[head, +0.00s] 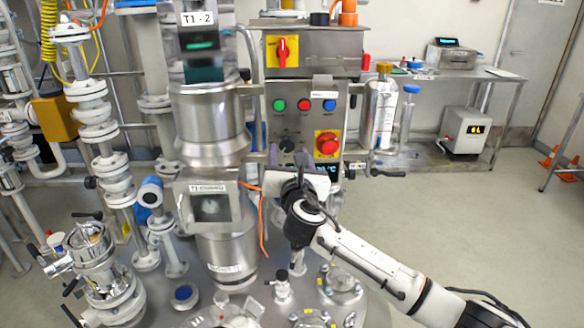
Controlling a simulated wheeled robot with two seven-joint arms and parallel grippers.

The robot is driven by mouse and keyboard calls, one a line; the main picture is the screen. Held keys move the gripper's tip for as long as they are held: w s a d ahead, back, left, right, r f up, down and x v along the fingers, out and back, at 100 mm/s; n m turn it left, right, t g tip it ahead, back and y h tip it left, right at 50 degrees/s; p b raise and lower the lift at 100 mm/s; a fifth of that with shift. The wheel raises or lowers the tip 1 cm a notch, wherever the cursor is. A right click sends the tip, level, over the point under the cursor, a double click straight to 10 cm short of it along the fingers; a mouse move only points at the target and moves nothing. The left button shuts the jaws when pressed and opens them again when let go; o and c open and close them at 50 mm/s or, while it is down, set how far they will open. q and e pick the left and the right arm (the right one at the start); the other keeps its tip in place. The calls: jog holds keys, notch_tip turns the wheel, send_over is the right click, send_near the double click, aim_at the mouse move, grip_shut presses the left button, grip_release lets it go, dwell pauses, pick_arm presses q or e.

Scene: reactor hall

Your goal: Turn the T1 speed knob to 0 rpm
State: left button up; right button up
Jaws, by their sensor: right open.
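The steel control panel (307,118) stands behind the vessel in the middle of the head view. A dark round knob (287,146) sits on its lower left, below the green button; I take it for the speed knob. Its pointer and scale are too small to read. My right gripper (292,163) is just below the knob in the picture, open, with nothing seen between its fingers. I cannot tell whether it touches the panel. A small dark display (326,170) is partly hidden by the gripper. My left gripper is not in view.
A red emergency button on yellow (327,144) is right of the knob. Green (279,105), red (303,105) and blue (329,105) buttons sit above. A red-and-yellow switch (282,50) is higher up. The motor column labelled T1-2 (207,120) stands close left.

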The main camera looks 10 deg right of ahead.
jog(key=s+a, duration=0.1)
jog(key=s, duration=0.7)
jog(key=shift+f, duration=0.1)
